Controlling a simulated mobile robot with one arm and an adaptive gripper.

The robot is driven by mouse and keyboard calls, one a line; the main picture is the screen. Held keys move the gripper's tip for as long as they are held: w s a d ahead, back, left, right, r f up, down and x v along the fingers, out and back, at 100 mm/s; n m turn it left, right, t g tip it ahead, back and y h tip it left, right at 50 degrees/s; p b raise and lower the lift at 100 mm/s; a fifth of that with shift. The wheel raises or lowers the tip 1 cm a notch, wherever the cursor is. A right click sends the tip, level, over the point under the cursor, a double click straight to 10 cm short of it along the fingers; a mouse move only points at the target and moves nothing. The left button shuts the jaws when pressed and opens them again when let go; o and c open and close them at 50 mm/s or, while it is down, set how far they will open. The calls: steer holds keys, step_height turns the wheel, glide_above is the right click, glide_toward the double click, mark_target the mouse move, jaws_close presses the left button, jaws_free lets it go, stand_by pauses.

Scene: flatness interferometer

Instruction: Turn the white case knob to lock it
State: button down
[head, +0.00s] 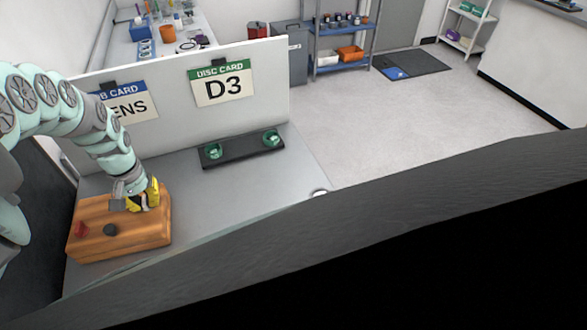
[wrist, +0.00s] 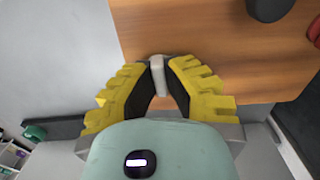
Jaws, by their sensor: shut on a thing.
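The wooden case (head: 140,237) stands at the left end of the grey bench. It fills the upper right of the wrist view (wrist: 200,35). The white knob (wrist: 157,65) shows as a narrow light bar at the case's edge, between my fingertips. My gripper (wrist: 158,72) has yellow ridged fingers and is shut on the white knob. In the head view my gripper (head: 143,205) is at the far side of the case and hides the white knob. A black knob (head: 110,229) and a red knob (head: 80,228) are on the case's top, apart from my gripper.
A dark tray (head: 240,151) with two green round pieces lies on the bench behind the case. A white panel (head: 262,90) with an orange-free "DISC CARD D3" sign (head: 222,85) and a partly hidden blue-headed sign stands behind it. The bench right of the case is clear.

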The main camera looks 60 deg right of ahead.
mark_target(143, 200)
stand_by(0.4)
steer(key=c, duration=1)
jaws_free()
steer(key=shift+c, duration=0.2)
steer(key=r, duration=0.6)
steer(key=shift+w+r, duration=0.2)
steer(key=shift+r, duration=0.1)
steer(key=shift+s+r, duration=0.15)
steer(key=shift+r, duration=0.3)
